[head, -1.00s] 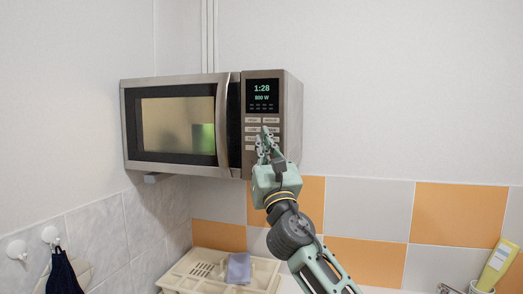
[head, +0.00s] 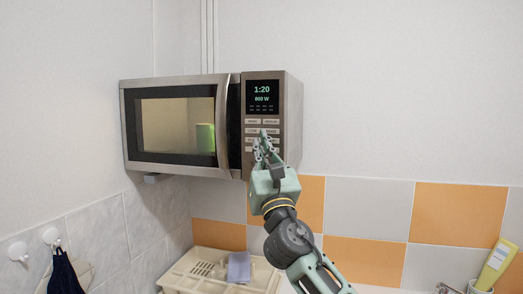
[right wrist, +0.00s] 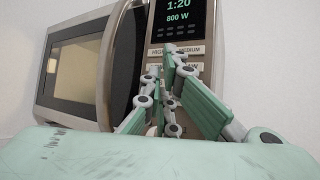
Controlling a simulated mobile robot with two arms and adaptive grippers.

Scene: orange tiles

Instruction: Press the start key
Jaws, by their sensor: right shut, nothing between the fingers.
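The microwave (head: 173,82) is fixed on the wall, its door shut. Its control panel (head: 248,170) is at its right side. The lit display (head: 262,96) reads 1:20 and 800 W, and also shows in the right wrist view (right wrist: 178,17). Rows of pale keys (head: 253,122) lie below the display. The start key cannot be made out; my gripper covers part of the lower keys. My right gripper (head: 264,143) is shut and empty, in front of the keys. Whether its tips touch a key cannot be told. My left gripper is not in view.
A green item (head: 205,137) shows through the microwave's door window. A cream dish rack (head: 205,262) with a bluish cloth (head: 239,267) is below. A yellow-green bottle (head: 497,262) stands at the lower right. White hooks (head: 50,236) are on the left wall.

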